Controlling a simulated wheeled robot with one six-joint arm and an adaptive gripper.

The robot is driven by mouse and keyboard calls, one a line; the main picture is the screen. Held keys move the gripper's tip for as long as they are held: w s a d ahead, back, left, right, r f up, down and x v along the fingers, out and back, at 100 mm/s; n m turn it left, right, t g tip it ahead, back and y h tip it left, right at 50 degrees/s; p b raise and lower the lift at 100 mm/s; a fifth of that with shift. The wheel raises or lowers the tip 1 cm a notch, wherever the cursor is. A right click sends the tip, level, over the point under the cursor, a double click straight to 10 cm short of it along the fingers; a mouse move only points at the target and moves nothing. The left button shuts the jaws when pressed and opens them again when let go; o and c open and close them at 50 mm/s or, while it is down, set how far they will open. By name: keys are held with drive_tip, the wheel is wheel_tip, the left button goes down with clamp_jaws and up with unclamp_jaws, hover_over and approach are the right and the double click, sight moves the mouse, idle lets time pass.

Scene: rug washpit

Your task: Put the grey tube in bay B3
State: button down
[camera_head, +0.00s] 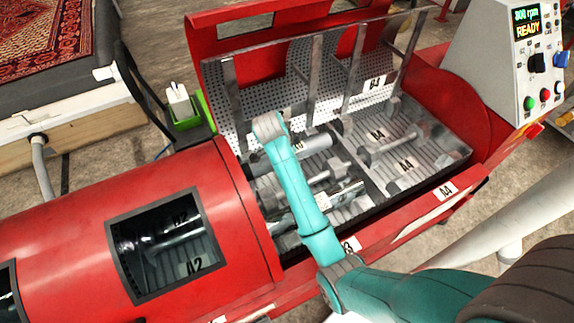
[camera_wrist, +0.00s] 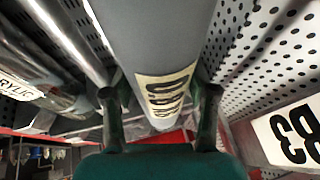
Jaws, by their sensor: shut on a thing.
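The grey tube (camera_wrist: 150,35), with a cream lettered label, is between the two fingers of my gripper (camera_wrist: 159,100) in the wrist view. In the head view the tube (camera_head: 316,141) lies slantwise along the back of the open left compartment, partly behind my teal arm. The gripper itself is hidden there by the arm. A white B3 sign (camera_wrist: 292,133) stands right of the tube in the wrist view, beside perforated metal. I cannot tell whether the tube touches the bay floor.
The red machine (camera_head: 110,240) has its perforated lid (camera_head: 245,100) raised. Silver rollers (camera_head: 335,176) lie in front of the tube, one lettered tube (camera_wrist: 30,85) beside it. The right compartment holds a metal bar (camera_head: 385,148) near an A4 sign (camera_head: 407,164). A control box (camera_head: 520,60) stands right.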

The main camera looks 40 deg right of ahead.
drive_tip(key=shift+f, duration=3.55)
drive_tip(key=shift+f, duration=0.1)
drive_tip(key=shift+c, duration=1.6)
unclamp_jaws()
drive_tip(key=v, duration=1.2)
